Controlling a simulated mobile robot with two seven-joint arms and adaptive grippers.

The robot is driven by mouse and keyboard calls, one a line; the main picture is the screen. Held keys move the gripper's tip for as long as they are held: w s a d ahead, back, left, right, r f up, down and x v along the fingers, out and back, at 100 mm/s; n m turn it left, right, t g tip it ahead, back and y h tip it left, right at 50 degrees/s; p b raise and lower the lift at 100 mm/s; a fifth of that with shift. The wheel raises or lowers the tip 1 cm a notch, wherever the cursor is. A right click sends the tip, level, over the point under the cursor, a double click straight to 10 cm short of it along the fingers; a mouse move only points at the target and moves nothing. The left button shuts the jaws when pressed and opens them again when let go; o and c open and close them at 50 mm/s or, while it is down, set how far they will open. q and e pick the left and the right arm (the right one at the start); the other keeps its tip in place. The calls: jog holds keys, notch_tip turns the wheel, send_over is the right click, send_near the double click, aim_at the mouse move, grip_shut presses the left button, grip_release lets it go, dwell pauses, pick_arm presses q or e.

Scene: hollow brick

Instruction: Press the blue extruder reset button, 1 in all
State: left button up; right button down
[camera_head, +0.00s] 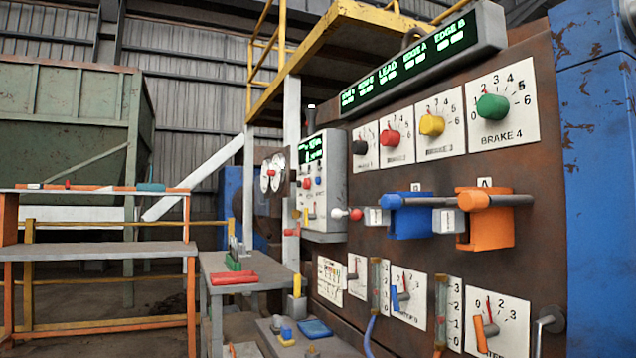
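A grey control box (322,190) with a small green display is mounted on the brown panel, near the middle of the view. Small buttons sit on its front below the display, among them a red one (306,183) and a small blue one (318,181). The blue one looks like the reset button, but its label is too small to read. Neither of my grippers shows in this view, so nothing of mine is seen touching the box.
The brown panel (370,245) carries brake dials, a blue bracket (408,218) and an orange bracket (487,225) that stick out right of the box. A lever with a red knob (356,214) projects beside it. A grey bench (245,268) stands below left.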

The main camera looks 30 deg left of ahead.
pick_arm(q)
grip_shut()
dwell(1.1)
